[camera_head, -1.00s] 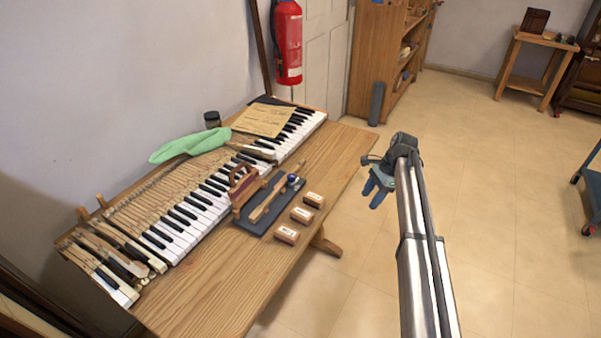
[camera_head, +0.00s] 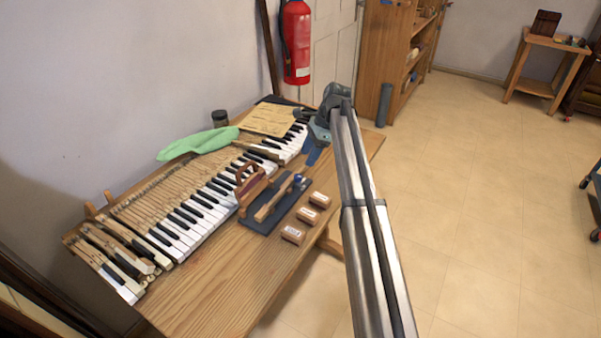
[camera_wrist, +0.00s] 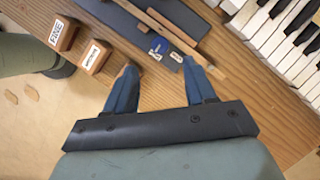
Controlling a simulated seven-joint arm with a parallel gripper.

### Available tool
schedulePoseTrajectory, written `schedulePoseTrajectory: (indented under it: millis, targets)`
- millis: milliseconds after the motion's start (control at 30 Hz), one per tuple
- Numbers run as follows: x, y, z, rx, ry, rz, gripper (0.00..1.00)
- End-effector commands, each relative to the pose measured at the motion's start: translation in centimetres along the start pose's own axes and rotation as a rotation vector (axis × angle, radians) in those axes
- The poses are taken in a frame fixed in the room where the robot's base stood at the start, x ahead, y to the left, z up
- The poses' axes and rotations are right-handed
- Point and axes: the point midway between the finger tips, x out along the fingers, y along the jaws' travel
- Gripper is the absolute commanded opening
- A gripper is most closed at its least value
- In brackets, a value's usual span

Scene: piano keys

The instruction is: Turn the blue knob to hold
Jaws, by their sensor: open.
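The small blue knob (camera_head: 298,178) sits at the far end of a dark board (camera_head: 276,212) on the wooden table. In the wrist view the blue knob (camera_wrist: 158,46) shows on the dark board (camera_wrist: 120,20), with a small light label (camera_wrist: 176,57) beside it; its lettering is too small to read. My gripper (camera_head: 314,155) is above the table, just beyond the knob in the head view. In the wrist view my gripper (camera_wrist: 160,72) is open, its two blue fingers apart, with the knob ahead of the gap. Nothing is between the fingers.
Wooden blocks with labels (camera_head: 292,234) stand right of the board. A wooden tool with a handle (camera_head: 250,185) stands at its left. Piano keys (camera_head: 195,215) run along the table, with a green cloth (camera_head: 198,143) behind. Bare tabletop (camera_head: 220,290) lies in front.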

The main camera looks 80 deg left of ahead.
Motion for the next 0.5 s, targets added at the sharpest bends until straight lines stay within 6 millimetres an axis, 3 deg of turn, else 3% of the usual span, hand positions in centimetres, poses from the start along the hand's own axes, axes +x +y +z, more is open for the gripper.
schedulePoseTrajectory:
  millis: [200,500]
  targets:
    - [4.0,0.1,-0.1,0.0,0.0,0.001,0.55]
    - [7.4,0.0,-0.1,0.0,0.0,0.0,0.55]
